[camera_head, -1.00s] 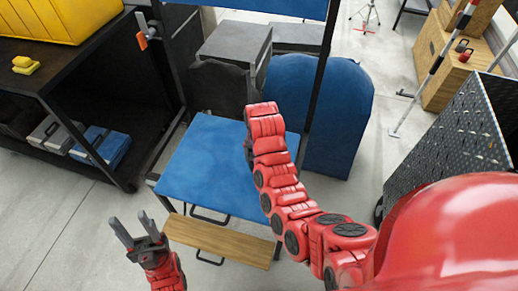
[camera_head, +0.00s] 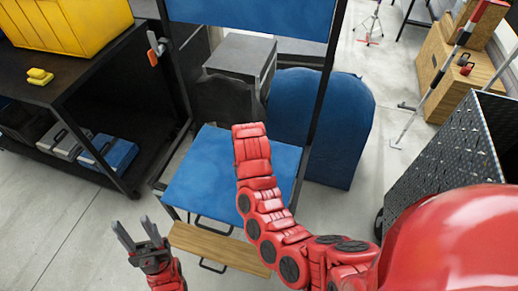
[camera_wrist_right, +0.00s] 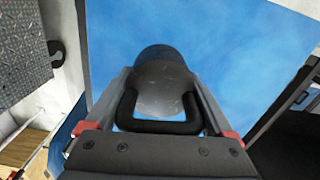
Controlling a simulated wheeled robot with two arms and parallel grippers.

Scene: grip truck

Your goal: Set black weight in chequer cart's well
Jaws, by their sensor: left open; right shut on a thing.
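In the right wrist view, my right gripper (camera_wrist_right: 160,108) is shut on the black weight (camera_wrist_right: 162,76). The weight has a dark rounded body and a thick black handle (camera_wrist_right: 160,127) between the fingers. A blue surface fills the view behind it. In the head view, my right arm hides that gripper and the weight. The chequer cart (camera_head: 440,150), with dark chequer-plate walls, stands at the right. My red body covers its lower part, and its well cannot be seen into. My left gripper (camera_head: 132,226) is open and empty at the lower left, apart from everything.
A blue-topped stand (camera_head: 195,180) with a wooden board (camera_head: 215,246) below lies ahead, under an upright blue panel (camera_head: 250,18). A dark bench (camera_head: 75,70) with a yellow crate (camera_head: 65,25) is left. A striped pole (camera_head: 440,65) leans by wooden boxes (camera_head: 455,80). Floor shows between stand and cart.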

